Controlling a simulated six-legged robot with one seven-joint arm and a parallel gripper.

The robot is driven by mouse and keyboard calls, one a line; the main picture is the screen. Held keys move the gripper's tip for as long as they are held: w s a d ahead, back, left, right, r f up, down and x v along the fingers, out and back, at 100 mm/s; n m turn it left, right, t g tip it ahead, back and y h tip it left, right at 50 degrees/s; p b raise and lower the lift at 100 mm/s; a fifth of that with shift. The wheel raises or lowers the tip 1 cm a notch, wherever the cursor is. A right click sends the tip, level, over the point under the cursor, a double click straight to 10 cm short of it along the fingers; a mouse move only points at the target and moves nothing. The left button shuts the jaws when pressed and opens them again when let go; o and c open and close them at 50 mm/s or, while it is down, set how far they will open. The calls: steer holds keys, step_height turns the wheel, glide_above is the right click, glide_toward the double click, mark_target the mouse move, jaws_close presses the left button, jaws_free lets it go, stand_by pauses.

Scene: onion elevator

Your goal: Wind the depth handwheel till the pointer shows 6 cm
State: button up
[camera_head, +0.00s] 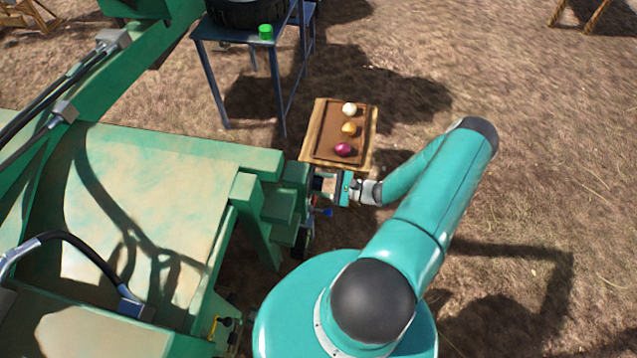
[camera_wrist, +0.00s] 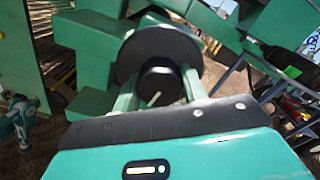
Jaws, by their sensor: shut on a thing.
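The handwheel, a black disc (camera_wrist: 158,45) with a black round hub (camera_wrist: 159,80) at its middle, shows in the wrist view on the green machine. A short white line on the hub's face slants up to the right. My gripper (camera_wrist: 159,90) has one finger on each side of the hub and is shut on it. In the head view my gripper (camera_head: 326,185) reaches left to the machine's side, and the wheel is mostly hidden there. I cannot make out a centimetre scale or a depth reading in either view.
The green machine (camera_head: 150,170) fills the left. A blue-ended lever (camera_head: 327,212) sits just below my gripper. A wooden tray (camera_head: 311,135) with a white, a yellow and a red onion stands just beyond. A blue table (camera_head: 220,32) stands behind. Open ground lies right.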

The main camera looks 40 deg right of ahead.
steer(key=shift+d+m, duration=0.1)
steer(key=shift+m, duration=0.8)
steer(key=o, duration=1)
steer(key=v, duration=1.3)
steer(key=shift+s+d, duration=0.2)
steer(key=shift+s, duration=0.15)
